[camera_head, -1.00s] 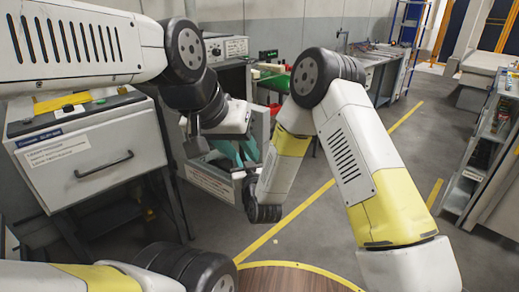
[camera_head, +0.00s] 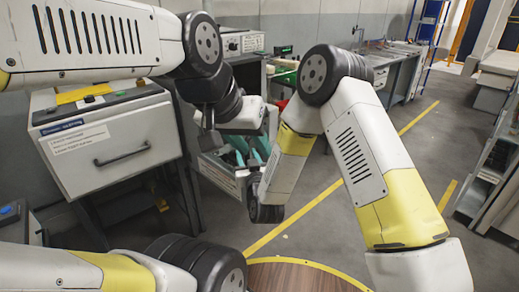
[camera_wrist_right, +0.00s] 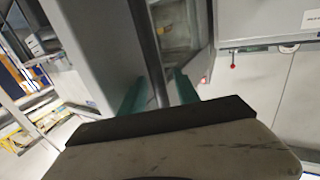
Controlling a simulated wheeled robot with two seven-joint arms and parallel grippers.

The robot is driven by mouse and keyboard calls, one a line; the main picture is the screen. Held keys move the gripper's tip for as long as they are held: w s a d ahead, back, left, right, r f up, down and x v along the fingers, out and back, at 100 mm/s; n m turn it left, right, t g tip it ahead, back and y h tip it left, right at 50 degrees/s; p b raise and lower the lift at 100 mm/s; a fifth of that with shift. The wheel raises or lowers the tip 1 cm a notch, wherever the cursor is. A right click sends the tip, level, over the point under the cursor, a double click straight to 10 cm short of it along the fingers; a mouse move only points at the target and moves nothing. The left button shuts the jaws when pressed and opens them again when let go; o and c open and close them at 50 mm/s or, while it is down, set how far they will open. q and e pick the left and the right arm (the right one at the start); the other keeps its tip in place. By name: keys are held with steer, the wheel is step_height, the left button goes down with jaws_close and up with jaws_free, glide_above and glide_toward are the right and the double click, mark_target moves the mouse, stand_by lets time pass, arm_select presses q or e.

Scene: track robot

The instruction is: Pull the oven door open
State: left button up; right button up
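A grey oven-like box (camera_head: 220,172) with a labelled lower edge stands left of centre in the head view; I cannot tell how far its door stands open. My left gripper (camera_head: 250,150) has teal fingers, spread apart and pointing down in front of this box. I see nothing between them. My right gripper is hidden in the head view. In the right wrist view its two teal fingers (camera_wrist_right: 160,92) are apart, beside a grey panel (camera_wrist_right: 85,50). A thin upright bar or edge (camera_wrist_right: 155,65) lies between them; contact cannot be told.
A grey cabinet (camera_head: 110,155) with a black handle stands at the left. A control unit (camera_head: 241,41) is behind my left gripper. A workbench (camera_head: 395,55) is at the back and shelving (camera_head: 490,165) at the right. The floor (camera_head: 400,115) between them is clear.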

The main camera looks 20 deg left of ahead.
steer(key=v, duration=0.7)
steer(key=shift+s+d, duration=0.2)
steer(key=shift+s, duration=0.15)
